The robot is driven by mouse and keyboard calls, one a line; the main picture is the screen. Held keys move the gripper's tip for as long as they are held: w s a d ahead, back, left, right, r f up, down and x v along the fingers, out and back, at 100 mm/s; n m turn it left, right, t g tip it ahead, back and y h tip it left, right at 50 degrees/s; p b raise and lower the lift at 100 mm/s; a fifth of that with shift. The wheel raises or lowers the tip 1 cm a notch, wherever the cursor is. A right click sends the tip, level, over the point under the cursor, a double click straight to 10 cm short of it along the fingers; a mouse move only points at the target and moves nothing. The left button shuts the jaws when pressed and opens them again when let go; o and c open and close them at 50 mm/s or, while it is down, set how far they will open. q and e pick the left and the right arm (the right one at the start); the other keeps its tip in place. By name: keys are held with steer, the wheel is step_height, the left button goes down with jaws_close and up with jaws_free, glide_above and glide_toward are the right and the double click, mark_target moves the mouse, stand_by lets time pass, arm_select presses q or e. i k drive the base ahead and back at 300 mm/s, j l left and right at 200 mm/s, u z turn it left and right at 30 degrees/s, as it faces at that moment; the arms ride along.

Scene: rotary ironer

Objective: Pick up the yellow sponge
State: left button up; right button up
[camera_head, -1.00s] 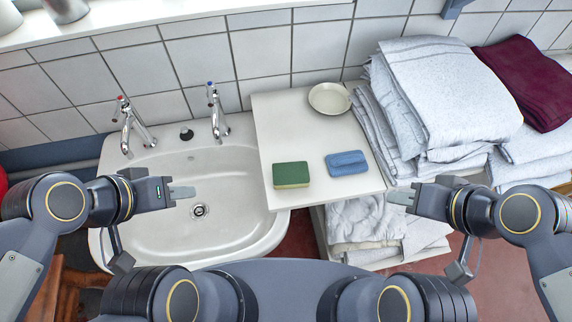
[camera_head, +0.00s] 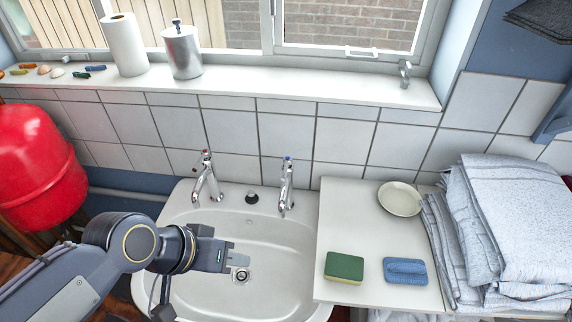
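A sponge with a green top and a yellow lower layer (camera_head: 344,267) lies flat near the front left of the white shelf (camera_head: 345,215), right of the sink. My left gripper (camera_head: 240,267) is over the sink basin, left of the sponge and apart from it. It holds nothing that I can see. Its fingers show from the side, so I cannot tell whether they are open or shut. My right gripper is out of view.
A blue folded cloth or sponge (camera_head: 405,271) lies right of the green-topped sponge. A round dish (camera_head: 400,198) stands behind them. The white sink (camera_head: 285,235) with two taps is on the left. Folded linens (camera_head: 515,215) are stacked at the right.

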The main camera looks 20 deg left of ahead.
mark_target(341, 267)
steer(key=k+l, duration=0.45)
steer(key=l+u, duration=0.15)
steer(key=l, duration=1.1)
steer(key=i+l, duration=0.35)
steer(key=i+u, duration=0.05)
steer(key=i, duration=0.05)
